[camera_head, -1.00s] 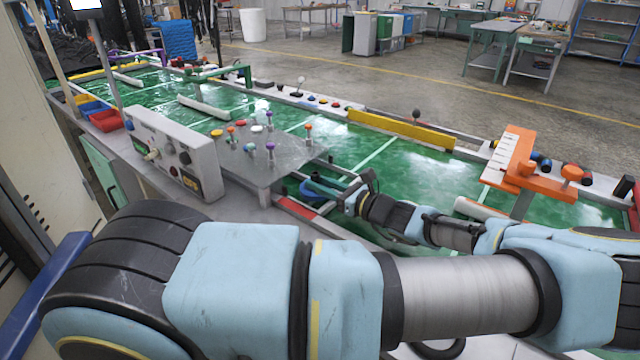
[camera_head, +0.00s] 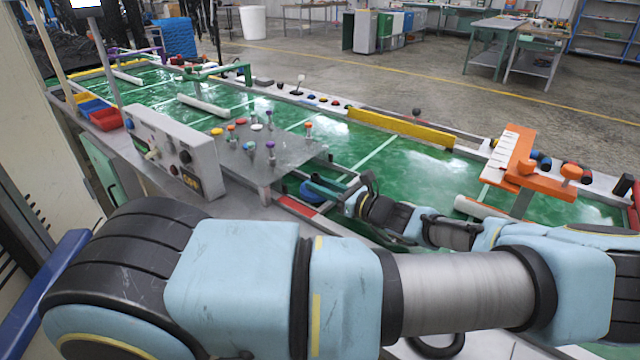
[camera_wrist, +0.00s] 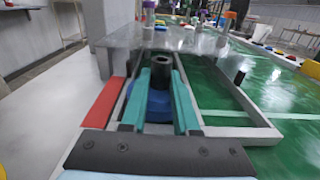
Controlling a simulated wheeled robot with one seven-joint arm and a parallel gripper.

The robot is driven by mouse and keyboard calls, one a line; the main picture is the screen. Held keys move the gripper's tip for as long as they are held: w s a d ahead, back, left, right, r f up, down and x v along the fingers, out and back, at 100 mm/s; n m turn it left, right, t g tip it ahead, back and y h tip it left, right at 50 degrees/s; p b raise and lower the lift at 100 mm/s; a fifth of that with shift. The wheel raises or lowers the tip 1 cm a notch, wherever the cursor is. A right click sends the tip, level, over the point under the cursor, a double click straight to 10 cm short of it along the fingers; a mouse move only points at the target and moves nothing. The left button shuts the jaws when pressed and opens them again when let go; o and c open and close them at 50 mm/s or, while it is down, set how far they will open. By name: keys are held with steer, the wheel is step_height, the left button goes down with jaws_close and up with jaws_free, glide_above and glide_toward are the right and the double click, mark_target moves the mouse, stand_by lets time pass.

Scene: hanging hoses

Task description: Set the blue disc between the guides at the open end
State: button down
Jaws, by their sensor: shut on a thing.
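The blue disc (camera_wrist: 158,105) lies low between my teal fingers in the wrist view, with a dark upright knob (camera_wrist: 161,70) at its middle. My gripper (camera_wrist: 161,78) is shut on this knob; the fingers hide the disc's sides. In the head view the disc (camera_head: 309,191) shows beside my gripper (camera_head: 322,186), near the grey plate's front right corner. Grey rails run from the plate on both sides of the disc, the left rail (camera_wrist: 124,98) close by and the right rail (camera_wrist: 236,92) farther off. I cannot tell whether the disc touches the surface below.
A grey plate (camera_head: 235,150) with several coloured knobs stands just beyond the disc. A red strip (camera_wrist: 103,103) lies left of my fingers. A control box (camera_head: 175,150) stands left of the plate. Green surface (camera_head: 400,165) lies open to the right, with an orange fixture (camera_head: 520,165) farther right.

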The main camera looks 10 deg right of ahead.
steer(key=shift+f, duration=0.85)
steer(key=c, duration=0.6)
jaws_free()
steer(key=b+v, duration=0.2)
steer(key=v, duration=0.8)
steer(key=shift+s+d+b, duration=0.25)
steer(key=shift+s+b, duration=0.1)
steer(key=shift+b, duration=0.05)
steer(key=shift+r, duration=0.15)
